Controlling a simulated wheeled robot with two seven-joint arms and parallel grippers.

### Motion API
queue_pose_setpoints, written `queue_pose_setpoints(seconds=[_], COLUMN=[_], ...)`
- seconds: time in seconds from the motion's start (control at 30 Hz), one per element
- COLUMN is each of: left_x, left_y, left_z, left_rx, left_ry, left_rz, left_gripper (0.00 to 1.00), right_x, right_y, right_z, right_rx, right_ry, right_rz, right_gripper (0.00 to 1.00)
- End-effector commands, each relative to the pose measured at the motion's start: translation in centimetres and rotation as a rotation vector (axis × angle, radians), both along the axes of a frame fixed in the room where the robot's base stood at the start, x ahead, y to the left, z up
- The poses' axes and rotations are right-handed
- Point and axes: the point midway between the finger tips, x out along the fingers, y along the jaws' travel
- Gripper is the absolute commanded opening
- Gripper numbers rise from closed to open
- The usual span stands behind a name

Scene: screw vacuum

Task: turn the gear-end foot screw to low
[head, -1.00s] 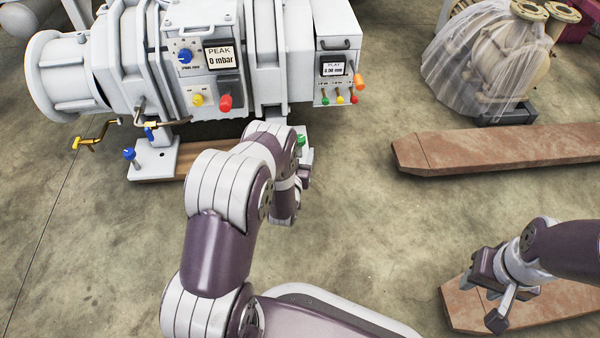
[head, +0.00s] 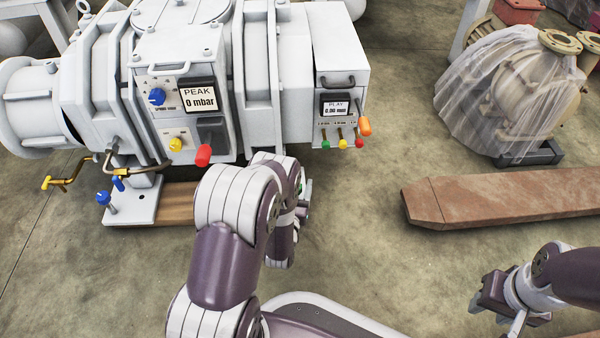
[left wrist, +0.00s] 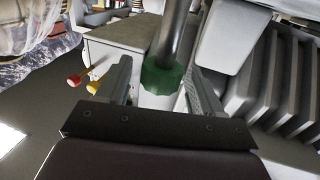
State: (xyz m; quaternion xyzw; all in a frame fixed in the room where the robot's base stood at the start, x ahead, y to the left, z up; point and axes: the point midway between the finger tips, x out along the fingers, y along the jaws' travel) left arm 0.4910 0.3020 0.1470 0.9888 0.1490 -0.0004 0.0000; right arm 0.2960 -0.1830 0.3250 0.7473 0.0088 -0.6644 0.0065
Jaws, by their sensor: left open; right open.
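A green foot screw knob (left wrist: 162,78) on a dark upright shaft fills the middle of the left wrist view. My left gripper (left wrist: 158,66) is open, with one finger on each side of the knob; I cannot tell whether they touch it. In the head view my left arm hides this knob and most of the gripper (head: 303,200). A blue foot screw (head: 104,198) stands on the white foot plate (head: 140,208) at the pump's left. My right gripper (head: 498,311) is open and empty at the lower right.
The pump's panel (head: 200,98) reads PEAK 0 mbar, and a PLAY display (head: 336,105) sits above coloured knobs. A yellow-handled valve (head: 60,184) juts out left. A brown beam (head: 500,200) and a plastic-wrapped pump (head: 520,100) stand right. The floor between is clear.

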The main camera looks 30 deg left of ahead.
Motion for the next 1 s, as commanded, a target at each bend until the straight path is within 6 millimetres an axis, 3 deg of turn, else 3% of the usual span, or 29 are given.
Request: queue_pose_setpoints(seconds=[0.33,0.47,0.5,1.0], left_x=[-0.15,-0.13,-0.13,-0.07], left_y=[0.00,-0.01,-0.01,-0.21], left_z=[-0.01,0.00,0.00,0.13], left_rx=[0.000,0.000,0.000,0.000], left_ry=[0.000,0.000,0.000,0.000], left_rz=[0.000,0.000,0.000,0.126], left_gripper=[0.63,0.21,0.15,0.15], right_x=[-0.02,-0.01,-0.01,0.00], right_y=[0.00,0.00,0.00,0.00], right_z=[0.00,0.00,0.00,0.61], right_rx=[0.000,0.000,0.000,0.000], right_ry=[0.000,0.000,0.000,0.000], right_rz=[0.000,0.000,0.000,0.000], right_gripper=[0.43,0.43,0.43,0.43])
